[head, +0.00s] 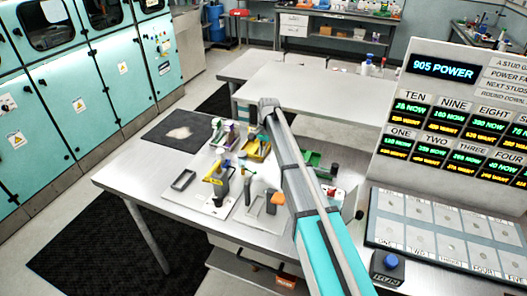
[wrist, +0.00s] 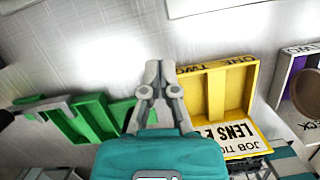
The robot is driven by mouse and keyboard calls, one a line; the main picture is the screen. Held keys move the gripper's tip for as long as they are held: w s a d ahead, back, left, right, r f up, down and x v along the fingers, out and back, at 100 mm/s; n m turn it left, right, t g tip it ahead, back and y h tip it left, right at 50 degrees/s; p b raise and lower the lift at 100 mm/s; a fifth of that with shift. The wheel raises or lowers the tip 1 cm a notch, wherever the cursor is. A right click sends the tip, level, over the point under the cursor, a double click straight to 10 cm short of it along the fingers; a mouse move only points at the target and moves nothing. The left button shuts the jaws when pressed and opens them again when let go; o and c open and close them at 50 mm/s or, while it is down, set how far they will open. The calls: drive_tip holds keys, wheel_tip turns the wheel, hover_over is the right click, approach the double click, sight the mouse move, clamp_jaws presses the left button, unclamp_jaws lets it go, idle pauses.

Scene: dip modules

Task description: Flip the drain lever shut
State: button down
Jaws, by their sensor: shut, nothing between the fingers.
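My gripper (wrist: 158,75) shows in the wrist view with its two grey fingers together and nothing between them. It points at a pale surface between a green rack (wrist: 88,118) on the left and a yellow two-slot tray (wrist: 212,92) on the right. A job ticket card (wrist: 238,138) lies at the tray's near side. I cannot make out the drain lever for certain in either view. In the head view my arm crosses the table, and the gripper cannot be told apart there.
In the wrist view a purple tray (wrist: 296,82) is at the right edge. In the head view the steel table (head: 135,180) bears several small modules, a dark mat (head: 165,140) and a small grey tray (head: 183,180). A display panel (head: 455,115) stands at the right.

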sight(260, 170)
drive_tip(key=shift+b+x, duration=2.15)
drive_tip(key=shift+x, duration=0.3)
drive_tip(key=shift+s+a+r+p, duration=0.2)
drive_tip(key=shift+s+a+p, duration=0.05)
drive_tip(key=shift+s, duration=0.25)
drive_tip(key=shift+s+a+r+p, duration=0.25)
drive_tip(key=shift+s, duration=0.3)
drive_tip(key=shift+s+a+r, duration=0.1)
drive_tip(key=shift+s+a, duration=0.35)
drive_tip(key=shift+s, duration=0.2)
drive_tip(key=shift+s+d+m, duration=0.15)
drive_tip(key=shift+s+m, duration=0.2)
drive_tip(key=shift+m, duration=0.55)
